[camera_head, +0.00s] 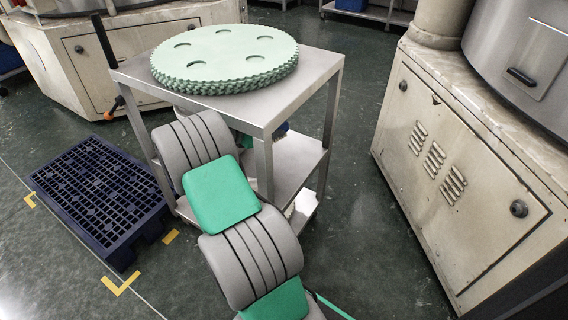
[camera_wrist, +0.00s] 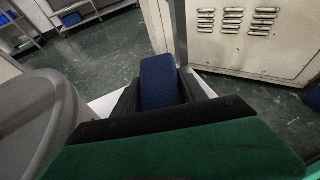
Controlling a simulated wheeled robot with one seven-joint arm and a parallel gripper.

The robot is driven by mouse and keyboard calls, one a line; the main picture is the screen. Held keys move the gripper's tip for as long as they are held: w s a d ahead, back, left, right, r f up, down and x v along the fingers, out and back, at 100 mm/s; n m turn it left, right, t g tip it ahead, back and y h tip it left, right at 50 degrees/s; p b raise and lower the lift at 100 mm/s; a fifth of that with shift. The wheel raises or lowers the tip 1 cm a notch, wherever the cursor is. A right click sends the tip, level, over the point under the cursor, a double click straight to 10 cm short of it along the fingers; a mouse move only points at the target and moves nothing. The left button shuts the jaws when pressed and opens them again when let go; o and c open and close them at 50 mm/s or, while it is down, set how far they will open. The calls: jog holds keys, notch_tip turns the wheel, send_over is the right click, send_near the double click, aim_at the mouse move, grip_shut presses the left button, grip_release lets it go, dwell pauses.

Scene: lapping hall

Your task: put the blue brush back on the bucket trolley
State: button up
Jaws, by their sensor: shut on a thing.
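The blue brush (camera_wrist: 160,82) is between the dark fingers of my gripper (camera_wrist: 161,94) in the wrist view. My gripper is shut on it. In the head view a small blue part of the brush (camera_head: 283,128) shows under the top of the steel trolley (camera_head: 312,72), by its right front leg. My arm and the trolley top hide my gripper there. The trolley has lower shelves (camera_head: 292,165). A pale surface, probably a shelf, lies below the brush in the wrist view. I cannot tell whether the brush touches it. No bucket is clearly visible.
Green perforated discs (camera_head: 226,58) are stacked on the trolley top. A dark blue pallet (camera_head: 100,190) lies on the floor at left. A cream machine cabinet (camera_head: 450,165) stands at right, with a gap of floor before it. Another machine (camera_head: 120,50) is behind at left.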

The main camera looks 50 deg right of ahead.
jog(key=shift+m+g, duration=0.5)
jog(key=shift+g, duration=0.1)
jog(key=s+d, duration=0.2)
jog(key=d, duration=0.1)
jog(key=shift+s+d+f, duration=0.1)
jog(key=shift+s+f, duration=0.1)
jog(key=shift+s, duration=0.15)
notch_tip(320, 180, down, 10)
jog(key=b, duration=0.6)
jog(key=shift+r, duration=0.2)
jog(key=o, duration=1.5)
jog(key=shift+f, duration=0.15)
jog(key=shift+c, duration=0.2)
